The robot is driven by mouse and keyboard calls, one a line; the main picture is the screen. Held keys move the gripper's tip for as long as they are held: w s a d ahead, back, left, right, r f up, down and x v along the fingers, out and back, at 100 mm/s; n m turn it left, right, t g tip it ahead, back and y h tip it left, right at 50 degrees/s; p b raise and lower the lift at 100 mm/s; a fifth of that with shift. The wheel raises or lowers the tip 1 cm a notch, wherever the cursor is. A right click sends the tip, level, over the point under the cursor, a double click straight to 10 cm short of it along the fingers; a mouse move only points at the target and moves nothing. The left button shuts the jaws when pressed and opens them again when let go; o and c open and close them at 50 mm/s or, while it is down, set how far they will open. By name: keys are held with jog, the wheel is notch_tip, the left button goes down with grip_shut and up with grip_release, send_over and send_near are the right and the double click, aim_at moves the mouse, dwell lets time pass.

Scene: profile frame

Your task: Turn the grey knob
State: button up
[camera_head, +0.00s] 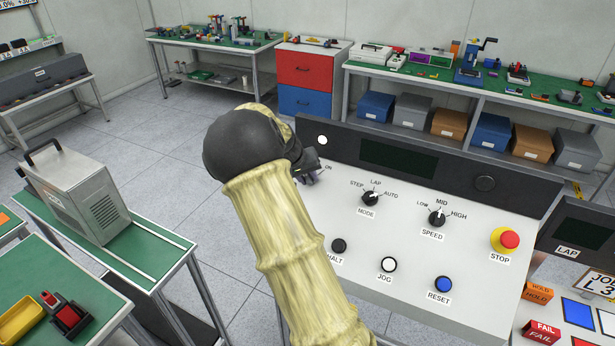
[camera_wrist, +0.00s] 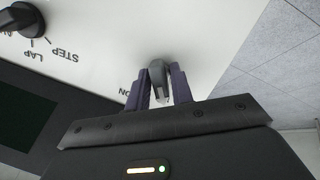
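The grey knob (camera_wrist: 157,72) shows in the wrist view on the white panel face, close to an upside-down label ending in "ON". My gripper (camera_wrist: 160,90) has its two dark purple fingers on either side of the knob, close against it, and appears shut on it. The knob's lower part is partly hidden between the fingers. In the head view my gripper (camera_head: 308,176) is at the left end of the control panel (camera_head: 330,205), beside the "ON" label. My arm and wrist hide the knob there.
To the right on the panel are the black MODE knob (camera_head: 371,197) and SPEED knob (camera_head: 437,217). Below are the HALT (camera_head: 338,245), JOG (camera_head: 388,264) and RESET (camera_head: 443,284) buttons. A red STOP button (camera_head: 509,239) sits at the right. A dark raised strip (camera_head: 450,170) runs behind.

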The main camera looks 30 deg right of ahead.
grip_shut()
jog(key=shift+m, duration=0.3)
jog(key=m+y+b, duration=0.1)
jog(key=m+b, duration=0.1)
jog(key=m, duration=0.3)
jog(key=shift+m+t, duration=0.3)
jog(key=shift+t, duration=0.1)
jog(key=m+b, duration=0.1)
jog(key=m, duration=0.2)
jog(key=shift+t, duration=0.4)
jog(key=shift+m+t+y+b, duration=0.3)
jog(key=shift+m+y+b, duration=0.1)
jog(key=shift+m, duration=1.5)
jog(key=o, duration=0.6)
grip_release()
jog(key=shift+s, duration=0.1)
